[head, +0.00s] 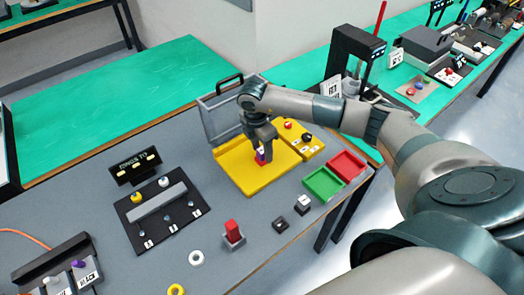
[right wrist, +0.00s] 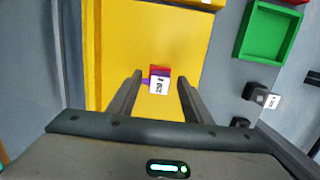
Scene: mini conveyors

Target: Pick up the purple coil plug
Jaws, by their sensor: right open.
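My right gripper (head: 263,150) points down over the yellow tray (head: 240,172). It is open, and in the right wrist view its two fingers (right wrist: 160,78) stand on either side of a small block with a white printed label (right wrist: 159,86). This block shows purple and red parts; a purple bit sticks out at its left, and it looks like the purple coil plug. A gap shows between each finger and the block. In the head view the plug (head: 261,158) is partly hidden by the fingers. My left gripper is not in view.
A green bin (head: 323,184) and a red bin (head: 347,165) stand right of the tray. A clear lid (head: 222,110) stands behind it. A black board (head: 155,225) with a grey bar lies to the left. A red block (head: 233,229) stands in front.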

